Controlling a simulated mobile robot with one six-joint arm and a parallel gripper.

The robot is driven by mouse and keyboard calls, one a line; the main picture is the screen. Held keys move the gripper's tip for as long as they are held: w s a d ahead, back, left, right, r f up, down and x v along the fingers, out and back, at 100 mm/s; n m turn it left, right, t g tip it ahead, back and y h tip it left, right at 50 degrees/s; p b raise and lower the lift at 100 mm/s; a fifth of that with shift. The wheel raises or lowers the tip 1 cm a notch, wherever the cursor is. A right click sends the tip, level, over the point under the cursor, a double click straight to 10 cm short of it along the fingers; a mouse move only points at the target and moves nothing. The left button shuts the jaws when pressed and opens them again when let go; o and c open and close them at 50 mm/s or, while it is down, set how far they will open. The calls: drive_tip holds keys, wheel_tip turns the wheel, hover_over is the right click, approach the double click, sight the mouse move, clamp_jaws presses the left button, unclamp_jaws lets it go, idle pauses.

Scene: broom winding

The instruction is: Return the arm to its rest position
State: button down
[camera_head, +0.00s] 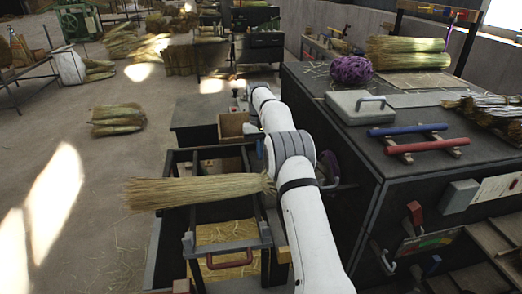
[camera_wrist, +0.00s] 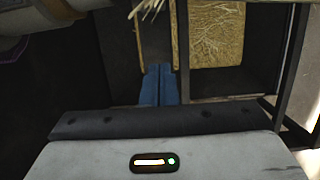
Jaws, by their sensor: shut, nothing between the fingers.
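My white arm (camera_head: 305,215) reaches from the bottom of the head view up past the near side of the dark workbench, bent at a grey joint. In the wrist view my gripper (camera_wrist: 159,70) shows as two blue fingers pressed together, with nothing between them. The fingers are above a dark, open-framed space beside a straw-lined compartment (camera_wrist: 217,40).
A straw bundle (camera_head: 190,192) lies across the open frame left of my arm, above a straw-lined drawer with a red handle (camera_head: 230,263). The dark workbench (camera_head: 345,150) stands close on the right, carrying purple twine (camera_head: 351,70) and red and blue bars. Open floor lies left.

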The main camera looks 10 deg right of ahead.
drive_tip(key=s+r+t, duration=0.3)
drive_tip(key=s+r, duration=1.3)
drive_tip(key=s, duration=0.2)
drive_tip(key=s+f+t, duration=0.1)
drive_tip(key=s+f, duration=0.2)
drive_tip(key=s, duration=1)
drive_tip(key=s+f+t, duration=0.2)
drive_tip(key=s+f, duration=0.1)
drive_tip(key=s, duration=1)
drive_tip(key=shift+s+a, duration=0.35)
drive_tip(key=shift+s, duration=0.05)
